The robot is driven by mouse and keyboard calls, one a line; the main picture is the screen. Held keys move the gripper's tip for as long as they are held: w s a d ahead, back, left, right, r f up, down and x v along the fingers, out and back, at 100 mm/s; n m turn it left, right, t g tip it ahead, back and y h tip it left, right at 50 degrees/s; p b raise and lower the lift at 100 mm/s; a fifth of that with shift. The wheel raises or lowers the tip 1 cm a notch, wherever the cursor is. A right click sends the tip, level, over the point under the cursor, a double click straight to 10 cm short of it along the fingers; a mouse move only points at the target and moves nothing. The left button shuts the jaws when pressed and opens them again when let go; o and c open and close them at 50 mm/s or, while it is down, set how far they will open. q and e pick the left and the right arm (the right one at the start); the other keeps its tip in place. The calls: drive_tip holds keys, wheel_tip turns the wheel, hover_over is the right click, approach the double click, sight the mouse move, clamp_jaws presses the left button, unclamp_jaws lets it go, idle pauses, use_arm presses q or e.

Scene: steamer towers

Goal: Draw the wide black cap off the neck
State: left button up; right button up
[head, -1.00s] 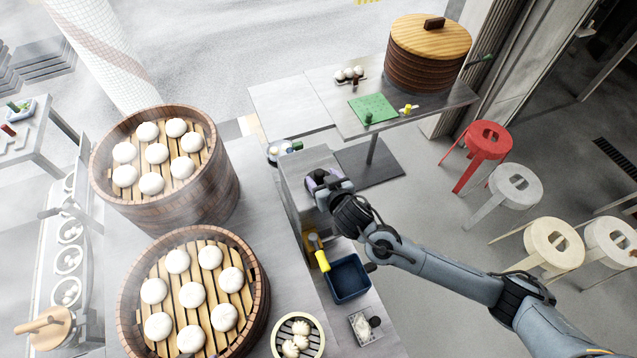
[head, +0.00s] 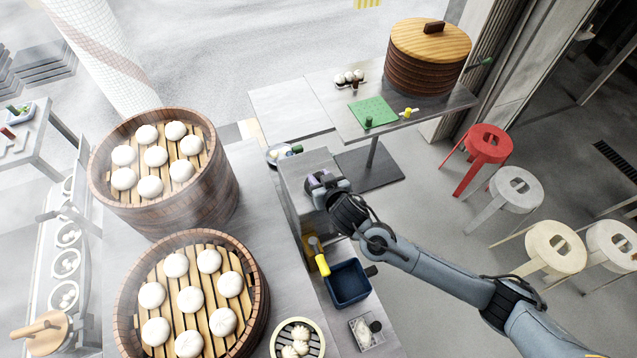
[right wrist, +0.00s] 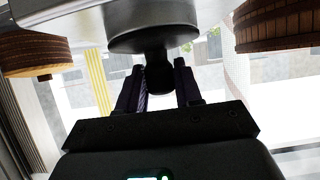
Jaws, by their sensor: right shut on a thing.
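My right gripper (head: 322,181) is over the grey stand at the middle of the head view. Its purple fingers hide what they hold there. In the right wrist view, the fingers of the right gripper (right wrist: 158,88) are on both sides of a dark rounded piece, which looks like the black cap (right wrist: 158,76), and are shut on it. A narrow dark neck and a wide dark disc (right wrist: 152,39) show just above it in that picture, under a grey body. Whether cap and neck are apart cannot be told. My left gripper is not in view.
Two wooden steamers with white buns (head: 225,190) (head: 262,300) stand to the left. A blue bin (head: 348,283) and a yellow-handled tool (head: 321,262) are below the gripper. A side table with a green mat (head: 373,112) is behind. Stools stand at right.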

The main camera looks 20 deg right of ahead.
clamp_jaws()
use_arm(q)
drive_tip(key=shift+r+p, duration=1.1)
use_arm(e)
drive_tip(key=shift+r, duration=1.1)
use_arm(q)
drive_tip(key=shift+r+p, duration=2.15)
use_arm(e)
drive_tip(key=shift+r, duration=2.25)
